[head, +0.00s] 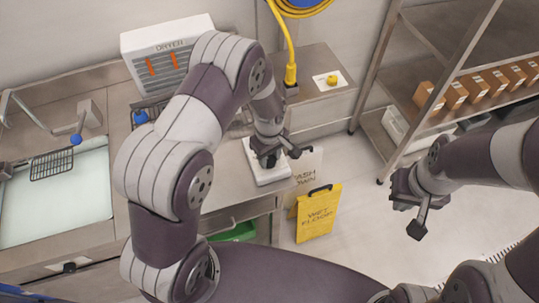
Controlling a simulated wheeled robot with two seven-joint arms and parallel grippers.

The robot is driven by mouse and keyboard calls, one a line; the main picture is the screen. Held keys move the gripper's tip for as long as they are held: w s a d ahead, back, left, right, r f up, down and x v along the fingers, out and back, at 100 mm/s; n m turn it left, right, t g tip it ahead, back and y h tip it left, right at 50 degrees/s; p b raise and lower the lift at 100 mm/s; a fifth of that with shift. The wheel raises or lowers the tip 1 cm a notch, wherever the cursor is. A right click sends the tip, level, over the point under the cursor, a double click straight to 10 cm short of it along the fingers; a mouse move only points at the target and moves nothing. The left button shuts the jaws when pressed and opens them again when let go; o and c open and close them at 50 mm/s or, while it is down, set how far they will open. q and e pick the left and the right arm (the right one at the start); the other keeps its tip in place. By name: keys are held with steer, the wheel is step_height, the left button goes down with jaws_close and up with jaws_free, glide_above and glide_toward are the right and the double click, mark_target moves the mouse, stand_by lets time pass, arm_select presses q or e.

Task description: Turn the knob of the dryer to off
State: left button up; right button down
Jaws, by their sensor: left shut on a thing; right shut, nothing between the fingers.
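The dryer (190,42), a white box with orange strips and a label reading DRYER, stands against the back wall at upper left. My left gripper (272,160) is lowered over a white plate (262,179) at the right end of the bench. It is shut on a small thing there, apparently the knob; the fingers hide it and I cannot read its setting. My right gripper (418,215) is shut and empty, at the right, above the floor and away from the bench.
A yellow knob or button (332,80) sits on a white plate on the back counter, beside a yellow cable (290,72). A yellow wet floor sign (317,212) stands before the bench. A shelf with orange boxes (455,95) is at right.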

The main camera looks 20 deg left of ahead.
mark_target(269, 158)
arm_select(q)
steer(key=o, duration=1.1)
steer(key=shift+w, duration=0.1)
steer(key=shift+c, duration=0.2)
step_height(269, 158, up, 13)
steer(key=b, duration=0.2)
steer(key=shift+f, duration=0.15)
steer(key=s+a+r+m, duration=0.1)
steer(key=s+a+m, duration=0.1)
steer(key=s+m, duration=0.3)
steer(key=s+a+r+m+t, duration=0.1)
steer(key=s+a+m, duration=0.2)
steer(key=s, duration=0.6)
steer(key=shift+m, duration=1.2)
